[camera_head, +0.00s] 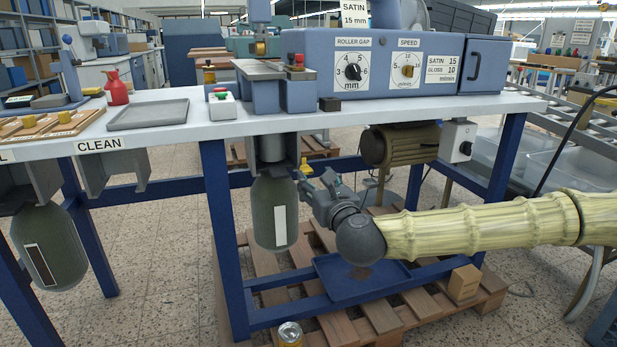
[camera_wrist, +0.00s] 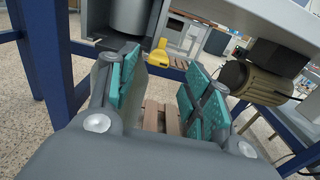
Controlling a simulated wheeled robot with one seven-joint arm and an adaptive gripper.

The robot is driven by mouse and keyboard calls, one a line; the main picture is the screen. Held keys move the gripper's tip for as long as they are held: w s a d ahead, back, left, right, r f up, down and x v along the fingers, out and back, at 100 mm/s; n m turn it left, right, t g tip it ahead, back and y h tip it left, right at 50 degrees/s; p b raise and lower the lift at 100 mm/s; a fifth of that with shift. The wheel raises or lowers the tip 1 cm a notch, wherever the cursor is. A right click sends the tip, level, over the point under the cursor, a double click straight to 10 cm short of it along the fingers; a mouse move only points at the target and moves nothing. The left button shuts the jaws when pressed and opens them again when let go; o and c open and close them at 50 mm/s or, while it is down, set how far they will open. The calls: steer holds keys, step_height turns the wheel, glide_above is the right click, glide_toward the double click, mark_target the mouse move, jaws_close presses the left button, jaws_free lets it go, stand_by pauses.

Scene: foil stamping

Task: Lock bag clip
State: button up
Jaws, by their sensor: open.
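A grey-green bag (camera_head: 272,215) with a pale window strip hangs below a grey cylindrical spout (camera_head: 272,148) under the table. A small yellow piece (camera_head: 305,168), apparently the bag clip's lever, sticks out at the right of the bag's neck. In the wrist view the yellow lever (camera_wrist: 158,54) stands ahead, between and beyond the fingers, beside the spout (camera_wrist: 128,14). My gripper (camera_head: 314,186) is open and empty, just right of the bag and slightly below the lever. Its teal pads are spread apart in the wrist view (camera_wrist: 160,92). I cannot tell whether the clip is locked.
Blue table legs (camera_head: 222,240) stand left of the bag. A motor (camera_head: 400,145) and a switch box (camera_head: 458,141) hang under the table at right. A blue tray (camera_head: 335,280) and a carton (camera_head: 464,282) rest low on a pallet. Another bag (camera_head: 48,245) hangs far left.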

mark_target(308, 171)
steer(key=shift+b+x, duration=0.65)
steer(key=shift+x, duration=2.45)
steer(key=c, duration=1)
